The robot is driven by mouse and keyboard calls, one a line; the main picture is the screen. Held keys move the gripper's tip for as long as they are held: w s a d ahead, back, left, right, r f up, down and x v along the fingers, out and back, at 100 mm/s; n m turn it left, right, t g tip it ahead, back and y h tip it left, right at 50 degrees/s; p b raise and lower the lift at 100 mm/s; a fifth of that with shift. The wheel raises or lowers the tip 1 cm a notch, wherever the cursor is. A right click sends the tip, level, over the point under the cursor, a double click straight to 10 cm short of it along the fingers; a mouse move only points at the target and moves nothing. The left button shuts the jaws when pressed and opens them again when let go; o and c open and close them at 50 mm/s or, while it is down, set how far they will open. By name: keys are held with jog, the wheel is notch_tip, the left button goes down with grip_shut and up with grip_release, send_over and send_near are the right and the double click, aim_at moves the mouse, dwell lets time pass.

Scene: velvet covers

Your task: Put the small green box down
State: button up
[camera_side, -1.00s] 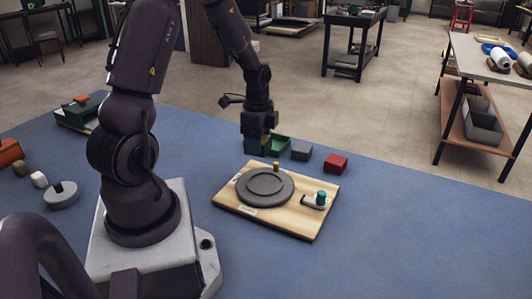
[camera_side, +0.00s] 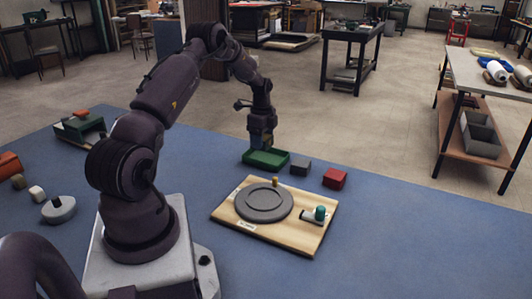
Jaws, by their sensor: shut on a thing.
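The small green box (camera_side: 265,161) is open-topped and shows at the back of the blue table, left of a grey block. My gripper (camera_side: 262,147) points down at the far side of this box, and its tips overlap the far wall in the picture. It is shut on the box, though the dark fingers hide the exact grip. The box looks level and at table height; I cannot tell whether its bottom touches the table.
A grey block (camera_side: 301,167) and a red box (camera_side: 335,178) stand to the right. A wooden board (camera_side: 293,238) with a grey round plate (camera_side: 264,203) lies in front. Another green box (camera_side: 79,128) is far left. The blue table (camera_side: 400,240) is clear at right.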

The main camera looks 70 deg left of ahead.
aim_at(266, 160)
jog(key=f, duration=0.1)
jog(key=w+a+f, duration=0.2)
jog(key=shift+a+f, duration=0.2)
jog(key=shift+f, duration=0.2)
jog(key=shift+w+a+f, duration=0.1)
jog(key=shift+f, duration=1.5)
jog(key=shift+f, duration=0.2)
jog(key=o, duration=0.7)
jog(key=shift+c, duration=0.2)
jog(key=shift+r, duration=0.1)
